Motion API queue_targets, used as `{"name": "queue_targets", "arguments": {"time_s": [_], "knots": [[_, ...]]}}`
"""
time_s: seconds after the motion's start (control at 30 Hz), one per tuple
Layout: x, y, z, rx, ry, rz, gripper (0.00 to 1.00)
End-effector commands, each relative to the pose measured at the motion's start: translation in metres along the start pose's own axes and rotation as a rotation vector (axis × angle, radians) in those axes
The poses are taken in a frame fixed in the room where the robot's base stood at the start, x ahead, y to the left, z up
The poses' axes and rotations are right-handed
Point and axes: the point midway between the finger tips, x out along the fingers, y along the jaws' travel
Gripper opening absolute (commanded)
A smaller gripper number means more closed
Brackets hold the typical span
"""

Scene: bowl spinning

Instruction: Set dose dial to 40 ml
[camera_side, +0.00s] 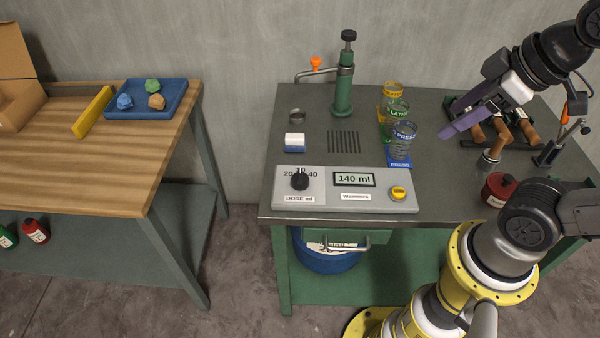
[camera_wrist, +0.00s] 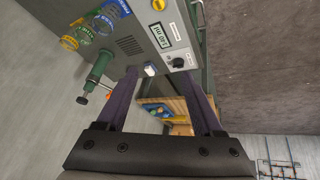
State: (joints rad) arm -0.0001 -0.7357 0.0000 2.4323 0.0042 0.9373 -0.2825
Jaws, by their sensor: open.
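The dose dial (camera_side: 300,181) is a black knob at the left of a grey control panel (camera_side: 330,205), above a "DOSE ml" label. Marks 20 and 40 show beside it; the mark above is partly covered and its pointer direction is too small to tell. The panel's display (camera_side: 354,179) reads 140 ml. The dial also shows in the wrist view (camera_wrist: 178,63). My gripper (camera_side: 447,130) is open and empty, above the right part of the bench, well right of the dial. Its two purple fingers are spread apart in the wrist view (camera_wrist: 160,75).
A yellow knob (camera_side: 398,193) sits at the panel's right. Labelled cups (camera_side: 400,140), a green pump column (camera_side: 344,85) and a white-blue block (camera_side: 295,142) stand behind the panel. Wooden-handled tools (camera_side: 500,130) and a red bottle (camera_side: 498,189) are at right. A wooden table (camera_side: 100,165) stands left.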

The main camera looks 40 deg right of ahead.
Motion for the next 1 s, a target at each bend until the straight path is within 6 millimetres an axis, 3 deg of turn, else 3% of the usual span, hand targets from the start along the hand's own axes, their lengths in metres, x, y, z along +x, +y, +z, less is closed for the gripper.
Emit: {"name": "queue_targets", "arguments": {"time_s": [0.27, 0.47, 0.67, 0.8, 1.0], "knots": [[-0.002, 0.009, -0.066, -0.360, -0.052, -0.050, 0.83], [0.025, 0.010, -0.122, -0.626, -0.118, -0.128, 0.83], [0.078, -0.001, -0.173, -0.861, -0.193, -0.233, 0.83], [0.128, -0.015, -0.197, -0.977, -0.249, -0.311, 0.83], [0.194, -0.041, -0.205, -1.037, -0.336, -0.401, 0.83]]}}
